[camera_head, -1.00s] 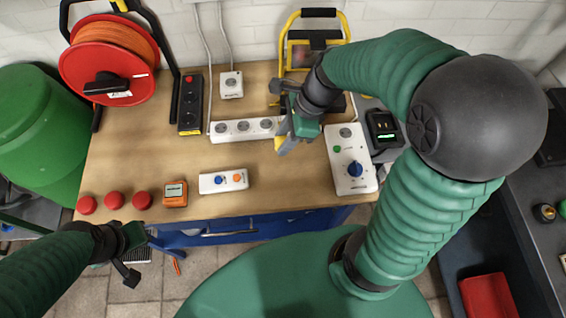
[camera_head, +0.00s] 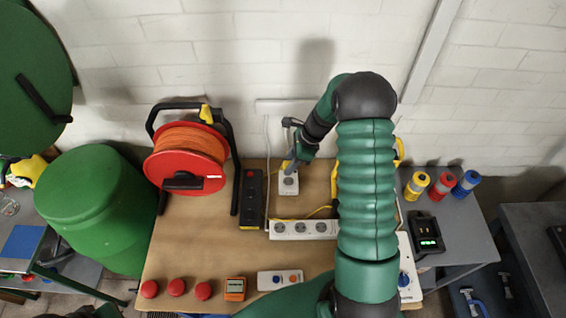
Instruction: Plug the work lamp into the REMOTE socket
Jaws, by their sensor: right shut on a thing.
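My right gripper (camera_head: 289,165) is over the small white single-socket box (camera_head: 288,186) near the back wall. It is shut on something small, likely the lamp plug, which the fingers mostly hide. A yellow cable (camera_head: 318,212) lies on the bench just in front of that box. The yellow work lamp (camera_head: 400,150) is almost wholly hidden behind my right arm; only bits of its frame show. I cannot read which socket is labelled REMOTE, nor tell whether the plug is seated. Only a dark part of my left gripper (camera_head: 106,311) shows at the bottom edge.
A white multi-socket strip (camera_head: 304,230), a black strip with a red switch (camera_head: 251,198) and an orange cable reel (camera_head: 188,158) stand close by. A white box with a blue knob (camera_head: 405,282) is partly behind my arm. The bench's front left has red buttons (camera_head: 176,287).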

